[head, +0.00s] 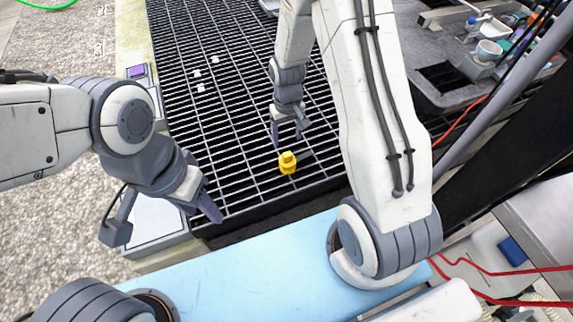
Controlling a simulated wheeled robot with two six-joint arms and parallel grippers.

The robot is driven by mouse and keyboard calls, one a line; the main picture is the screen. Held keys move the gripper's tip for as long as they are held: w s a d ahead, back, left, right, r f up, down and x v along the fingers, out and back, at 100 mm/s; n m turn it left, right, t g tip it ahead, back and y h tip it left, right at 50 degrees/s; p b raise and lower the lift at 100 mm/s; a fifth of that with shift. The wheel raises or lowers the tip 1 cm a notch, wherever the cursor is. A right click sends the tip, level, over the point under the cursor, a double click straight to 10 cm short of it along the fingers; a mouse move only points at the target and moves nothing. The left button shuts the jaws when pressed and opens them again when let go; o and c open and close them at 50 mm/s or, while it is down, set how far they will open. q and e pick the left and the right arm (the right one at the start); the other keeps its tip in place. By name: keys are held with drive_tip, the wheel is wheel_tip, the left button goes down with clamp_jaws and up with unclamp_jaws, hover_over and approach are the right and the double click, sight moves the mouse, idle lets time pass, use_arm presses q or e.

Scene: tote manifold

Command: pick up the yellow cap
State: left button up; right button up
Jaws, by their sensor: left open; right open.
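The yellow cap (288,163) sits on the black metal grating (215,110) near the middle of the head view. My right gripper (287,140) is open, just behind and above the cap, with its fingers pointing down toward the grating. A small gap shows between its fingers and the cap. My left gripper (203,212) is at the left, near the front left edge of the grating. It is open and empty, well apart from the cap; one of its fingers is partly hidden.
Several small white bits (200,88) lie on the grating at the back left. A grey workbench (455,85) with a white cup (488,50) stands at the right. Red cables (490,270) run at the lower right. The grating around the cap is clear.

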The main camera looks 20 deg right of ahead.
sight(287, 154)
wheel_tip(287, 154, down, 10)
drive_tip(key=shift+r+b, duration=0.25)
drive_tip(key=shift+b, duration=0.5)
drive_tip(key=c, duration=1.1)
